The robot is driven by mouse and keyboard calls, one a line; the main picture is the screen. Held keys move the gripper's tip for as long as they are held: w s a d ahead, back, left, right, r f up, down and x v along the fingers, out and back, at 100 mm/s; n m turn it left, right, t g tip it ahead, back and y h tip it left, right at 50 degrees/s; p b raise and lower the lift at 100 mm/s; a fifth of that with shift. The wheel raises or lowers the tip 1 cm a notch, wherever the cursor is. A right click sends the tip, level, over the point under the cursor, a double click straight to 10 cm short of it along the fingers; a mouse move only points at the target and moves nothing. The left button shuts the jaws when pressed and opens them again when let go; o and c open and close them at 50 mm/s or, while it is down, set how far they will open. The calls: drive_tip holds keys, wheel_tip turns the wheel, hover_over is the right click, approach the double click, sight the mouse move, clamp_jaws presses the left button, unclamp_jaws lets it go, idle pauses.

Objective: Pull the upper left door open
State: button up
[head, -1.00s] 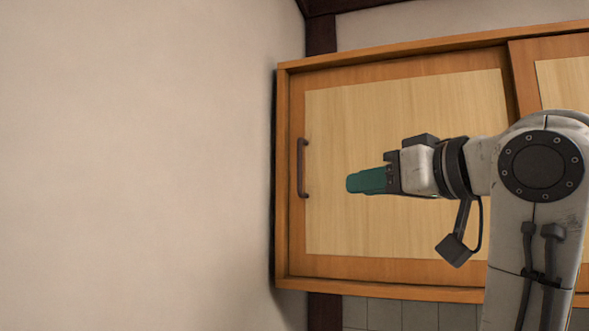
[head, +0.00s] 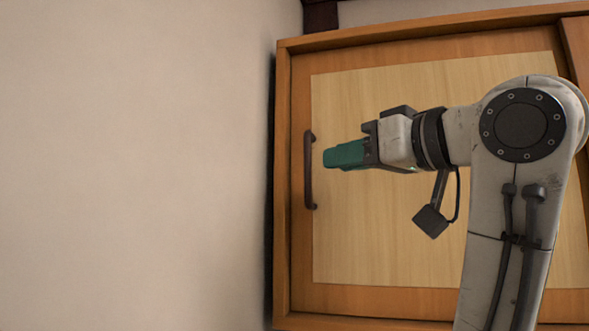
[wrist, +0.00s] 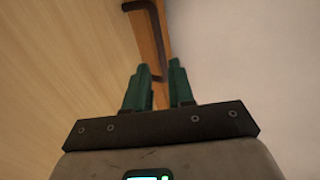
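The door (head: 400,260) has a pale panel in an orange-brown wood frame and looks shut. Its dark, bar-shaped handle (head: 309,170) runs upright along the door's left edge. My gripper (head: 328,156), with green fingers, points left at the handle in the head view, a short way to its right. In the wrist view the two fingers (wrist: 160,75) are apart with nothing gripped. The handle (wrist: 158,32) shows there beyond the fingertips, its lower end in line with the gap. I cannot tell how far in front of the door the fingers are.
A plain wall (head: 130,170) fills the left side, close beside the cabinet's left edge (head: 282,190). Part of another door (head: 577,45) shows at the upper right. A cabinet rail (head: 430,27) runs along the top.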

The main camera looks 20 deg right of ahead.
sight(310, 166)
drive_tip(key=p+x, duration=0.3)
drive_tip(key=x, duration=0.5)
drive_tip(key=shift+w+a, duration=0.15)
drive_tip(key=shift+w, duration=0.1)
drive_tip(key=shift+w+a, duration=0.25)
drive_tip(key=shift+w, duration=0.45)
clamp_jaws()
